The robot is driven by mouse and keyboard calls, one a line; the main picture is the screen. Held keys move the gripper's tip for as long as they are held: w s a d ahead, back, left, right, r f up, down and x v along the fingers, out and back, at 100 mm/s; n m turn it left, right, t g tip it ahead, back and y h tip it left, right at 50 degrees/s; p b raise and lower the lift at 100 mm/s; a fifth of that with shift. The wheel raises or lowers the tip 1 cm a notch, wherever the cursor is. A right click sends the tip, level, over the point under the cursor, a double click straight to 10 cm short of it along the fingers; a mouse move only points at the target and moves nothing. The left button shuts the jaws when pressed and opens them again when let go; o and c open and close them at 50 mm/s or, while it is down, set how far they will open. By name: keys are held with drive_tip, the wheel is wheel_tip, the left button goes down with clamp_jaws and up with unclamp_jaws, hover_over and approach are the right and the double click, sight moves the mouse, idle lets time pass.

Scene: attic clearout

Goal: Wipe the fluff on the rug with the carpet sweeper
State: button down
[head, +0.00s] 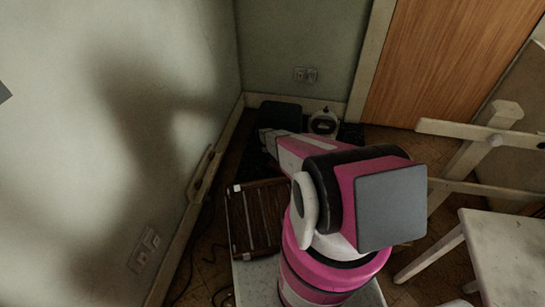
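A dark rug (351,133) lies on the floor in the far corner, seen only in part behind my pink and white arm. I cannot make out any fluff on it. I cannot identify the carpet sweeper for sure. A dark boxy thing (280,112) is at the rug's far side by the corner, just beyond the end of my arm. My arm reaches down toward the rug, and its grey far end, my gripper (268,141), is small and partly hidden. Its fingers and anything between them cannot be made out.
A white round object (323,122) stands near the back wall. A dark slatted wooden piece (255,218) lies left of my arm. A white wooden frame (478,150) and a white stool or chair (508,248) fill the right. Walls close in the left and back.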

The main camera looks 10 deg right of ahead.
drive_tip(key=shift+s+d, duration=0.15)
drive_tip(key=shift+d, duration=0.2)
drive_tip(key=shift+s+d, duration=0.25)
drive_tip(key=shift+d, duration=0.3)
drive_tip(key=shift+s+d, duration=0.2)
drive_tip(key=shift+d, duration=0.3)
drive_tip(key=shift+r, duration=0.2)
